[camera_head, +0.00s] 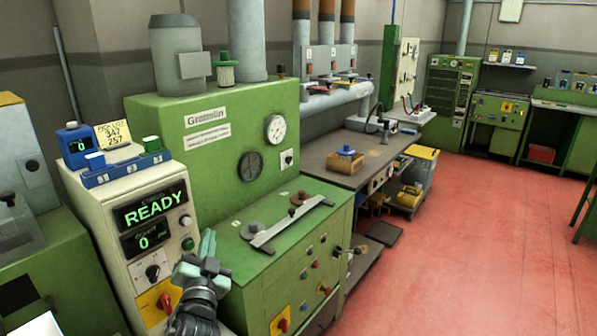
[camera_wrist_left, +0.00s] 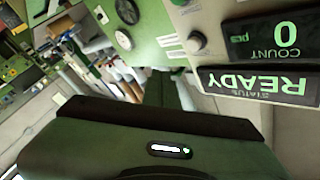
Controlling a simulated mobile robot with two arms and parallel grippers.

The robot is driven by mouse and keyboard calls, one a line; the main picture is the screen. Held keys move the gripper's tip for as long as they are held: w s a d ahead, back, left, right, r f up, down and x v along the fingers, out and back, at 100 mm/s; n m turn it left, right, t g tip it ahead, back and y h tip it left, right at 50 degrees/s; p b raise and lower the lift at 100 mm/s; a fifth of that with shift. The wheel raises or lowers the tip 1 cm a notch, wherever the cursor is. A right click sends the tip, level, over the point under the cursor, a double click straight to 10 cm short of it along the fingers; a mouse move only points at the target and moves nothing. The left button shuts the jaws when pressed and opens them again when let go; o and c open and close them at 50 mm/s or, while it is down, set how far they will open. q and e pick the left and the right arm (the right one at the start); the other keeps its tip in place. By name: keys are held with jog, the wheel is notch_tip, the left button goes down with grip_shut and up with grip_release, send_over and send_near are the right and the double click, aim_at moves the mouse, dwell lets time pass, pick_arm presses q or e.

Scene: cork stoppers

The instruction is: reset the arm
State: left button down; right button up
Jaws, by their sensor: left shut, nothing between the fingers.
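My left gripper (camera_head: 207,240) is at the lower left of the head view, pointing up, in front of the white control panel and the green bench top. It is shut and empty. In the left wrist view, its dark green body (camera_wrist_left: 160,140) fills the lower part, and the picture is upside down. The panel's READY display (camera_head: 151,207) and the counter showing 0 (camera_head: 144,242) are just left of and above the gripper. The READY display also shows in the left wrist view (camera_wrist_left: 262,82). My right gripper is in neither view.
A metal bar (camera_head: 291,223) lies on the green bench top right of the gripper. A grey table (camera_head: 340,175) stands behind. Open red floor (camera_head: 470,240) lies to the right.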

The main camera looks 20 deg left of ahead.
pick_arm(q)
jog(key=s+d+f+g+h, duration=0.1)
jog(key=d+f+g+h, duration=0.1)
jog(key=f, duration=0.9)
jog(key=s+d+f+m+g+h, duration=0.1)
jog(key=d+f+g, duration=0.15)
jog(key=f, duration=0.85)
jog(key=s+d+f+g+h, duration=0.1)
jog(key=s+d+f+h, duration=0.1)
jog(key=f, duration=0.9)
jog(key=s+d+f+g+h, duration=0.1)
jog(key=s+d+f+g, duration=0.15)
jog(key=s+f, duration=0.65)
jog(key=s+d+f+g+h, duration=0.1)
jog(key=s+d+f+g, duration=0.15)
jog(key=s+f, duration=0.6)
jog(key=s+f+g, duration=0.2)
jog(key=s+f, duration=0.3)
jog(key=s, duration=0.5)
jog(key=s+f+n+g, duration=0.1)
jog(key=s+f+g, duration=0.1)
jog(key=s+f, duration=0.3)
jog(key=s+d+f+g, duration=0.1)
jog(key=s+f, duration=0.5)
jog(key=s, duration=0.8)
jog(key=shift+s+n+g, duration=0.3)
jog(key=shift+g, duration=0.55)
